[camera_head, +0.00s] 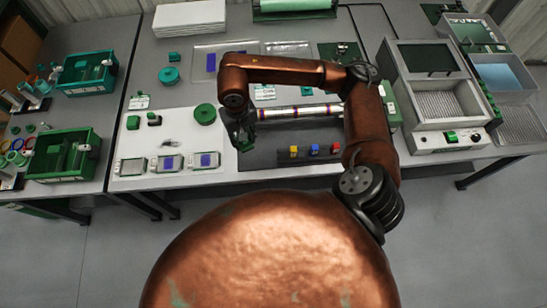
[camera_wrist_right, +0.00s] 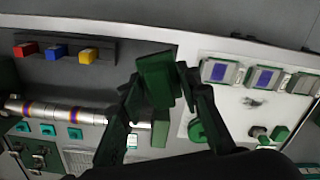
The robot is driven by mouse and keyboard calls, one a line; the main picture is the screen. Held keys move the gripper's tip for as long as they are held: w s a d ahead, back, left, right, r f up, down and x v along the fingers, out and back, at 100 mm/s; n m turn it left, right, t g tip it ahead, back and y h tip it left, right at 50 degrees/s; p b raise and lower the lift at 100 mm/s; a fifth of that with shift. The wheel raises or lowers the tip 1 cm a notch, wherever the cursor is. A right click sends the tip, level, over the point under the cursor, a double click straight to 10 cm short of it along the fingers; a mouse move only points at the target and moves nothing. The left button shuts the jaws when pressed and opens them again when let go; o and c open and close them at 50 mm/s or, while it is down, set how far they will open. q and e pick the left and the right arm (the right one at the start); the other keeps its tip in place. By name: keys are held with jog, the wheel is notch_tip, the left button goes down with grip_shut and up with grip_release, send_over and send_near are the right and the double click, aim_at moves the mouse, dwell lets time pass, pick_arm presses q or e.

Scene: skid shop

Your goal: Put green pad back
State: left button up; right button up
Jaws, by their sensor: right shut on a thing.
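My right gripper (camera_head: 243,139) reaches over the boundary between the white mat and the dark grey board in the head view. In the right wrist view, the fingers of my right gripper (camera_wrist_right: 160,88) are closed around a green block-shaped pad (camera_wrist_right: 156,76). A second, lighter green piece (camera_wrist_right: 160,130) shows between the fingers farther back; I cannot tell whether it is separate. In the head view the held pad is hard to tell from the dark fingers. My left gripper is not in view.
The white mat (camera_head: 177,128) carries a green disc (camera_head: 204,114), small green blocks (camera_head: 133,122) and several display modules (camera_head: 168,163). The dark board (camera_head: 270,157) holds yellow, red and blue blocks (camera_head: 314,150) and a banded tube (camera_head: 300,111). A grey machine (camera_head: 440,105) stands right.

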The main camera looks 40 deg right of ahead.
notch_tip(320, 180, down, 5)
jog(key=a+m, duration=0.3)
jog(key=m, duration=0.6)
jog(key=m+p, duration=0.3)
jog(key=m, duration=1.1)
send_over(261, 159)
jog(key=a, duration=0.1)
jog(key=f, duration=1.5)
jog(key=shift+s+f, duration=0.25)
jog(key=shift+d+f, duration=0.35)
jog(key=shift+f, duration=0.15)
notch_tip(261, 159, down, 3)
jog(key=shift+d+f, duration=0.1)
jog(key=shift+d, duration=0.05)
jog(key=shift+w+f, duration=0.1)
jog(key=shift+f, duration=0.05)
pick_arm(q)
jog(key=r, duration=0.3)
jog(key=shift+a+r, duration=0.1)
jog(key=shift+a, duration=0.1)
pick_arm(e)
jog(key=shift+n, duration=0.3)
